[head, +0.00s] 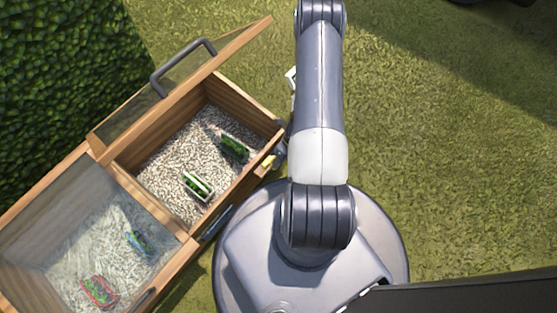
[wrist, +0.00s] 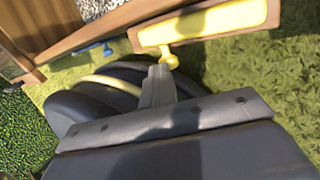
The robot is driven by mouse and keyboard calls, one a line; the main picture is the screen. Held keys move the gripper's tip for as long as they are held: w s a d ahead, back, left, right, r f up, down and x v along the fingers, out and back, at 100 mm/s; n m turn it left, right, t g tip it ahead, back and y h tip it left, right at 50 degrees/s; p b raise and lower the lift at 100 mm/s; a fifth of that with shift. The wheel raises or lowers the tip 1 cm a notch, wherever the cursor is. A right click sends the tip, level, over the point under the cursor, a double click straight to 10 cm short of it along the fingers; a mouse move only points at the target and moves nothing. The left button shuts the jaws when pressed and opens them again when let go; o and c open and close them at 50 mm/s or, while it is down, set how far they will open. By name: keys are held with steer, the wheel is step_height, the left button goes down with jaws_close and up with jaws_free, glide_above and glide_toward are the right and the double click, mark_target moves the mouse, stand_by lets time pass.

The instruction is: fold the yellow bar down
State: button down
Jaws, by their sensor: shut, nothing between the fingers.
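The yellow bar (wrist: 208,24) shows in the wrist view along the top, on the wooden side of the planter box, with a small yellow knob (wrist: 169,58) below its left part. In the head view only a small piece of yellow (head: 268,162) shows at the box's right edge. My gripper (wrist: 161,72) is shut and empty. Its tips are right beside the knob in the wrist view; I cannot tell whether they touch. In the head view my gripper (head: 280,155) is small and partly hidden by my arm.
The wooden box (head: 175,98) has two gravel-filled compartments. The right one has its glass lid (head: 190,65) raised; the left one is covered by glass. Small planters (head: 198,186) stand inside. A blue piece (wrist: 93,48) is on the box side. A hedge (head: 60,80) is behind; open grass (head: 460,170) lies right.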

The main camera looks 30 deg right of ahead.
steer(key=shift+a, duration=0.1)
step_height(320, 180, up, 15)
steer(key=s+d+p, duration=0.1)
steer(key=d+p, duration=0.1)
steer(key=p, duration=0.6)
steer(key=shift+s+d, duration=0.3)
steer(key=shift+d, duration=0.1)
steer(key=shift+f, duration=0.1)
step_height(320, 180, down, 14)
steer(key=w+a+b, duration=0.1)
steer(key=a+b, duration=0.1)
steer(key=b, duration=0.5)
steer(key=shift+w+a+f, duration=0.15)
steer(key=shift+w+a, duration=0.15)
steer(key=shift+a, duration=0.05)
